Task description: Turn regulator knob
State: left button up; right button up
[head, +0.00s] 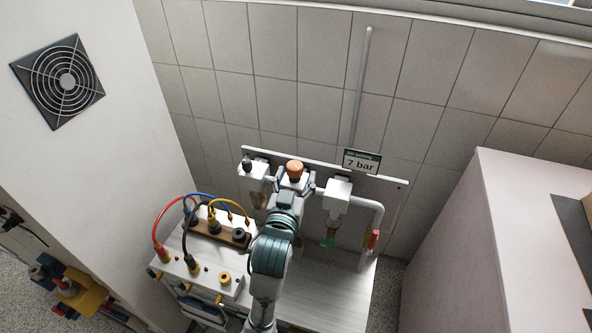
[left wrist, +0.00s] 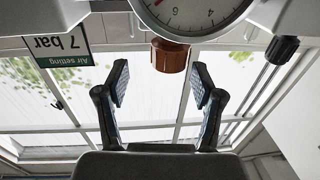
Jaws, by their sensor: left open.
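The regulator knob (head: 295,168) is orange-brown and sits on the white air unit fixed to the back panel. In the left wrist view the knob (left wrist: 170,55) shows just beyond the fingertips, below a round white gauge (left wrist: 190,10). My left gripper (head: 293,186) is close to the knob in the head view, its fingers toward either side of it. In the left wrist view the gripper (left wrist: 158,75) is open and empty, with a gap between each finger and the knob. My right gripper is not in view.
A sign (head: 361,161) reads "Air setting 7 bar" right of the knob. A black-topped fitting (head: 247,165) stands to the left. A white unit (head: 337,195) and a pipe with a red handle (head: 374,239) are at right. A cable box (head: 207,265) sits front left.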

aim_at(301, 170)
pick_arm(q)
jog(key=w, duration=0.1)
jog(key=w+d, duration=0.1)
jog(key=shift+w+d+f+b, duration=0.1)
jog(key=shift+w+d+b, duration=0.1)
jog(key=shift+w+b, duration=0.15)
jog(key=shift+w+a, duration=0.4)
jog(key=shift+a, duration=0.2)
jog(key=shift+w+a, duration=0.35)
jog(key=shift+a, duration=0.55)
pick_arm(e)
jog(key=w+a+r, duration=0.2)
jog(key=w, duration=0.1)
pick_arm(q)
jog(key=shift+d, duration=0.65)
jog(key=c, duration=0.6)
jog(key=shift+d, duration=0.35)
jog(key=c, duration=0.6)
jog(key=shift+o, duration=0.2)
jog(key=shift+a, duration=0.2)
jog(key=m+g+h+p, duration=0.1)
jog(key=m+h+p, duration=0.1)
jog(key=h+p, duration=0.1)
jog(key=shift+p, duration=0.4)
jog(key=shift+h, duration=0.3)
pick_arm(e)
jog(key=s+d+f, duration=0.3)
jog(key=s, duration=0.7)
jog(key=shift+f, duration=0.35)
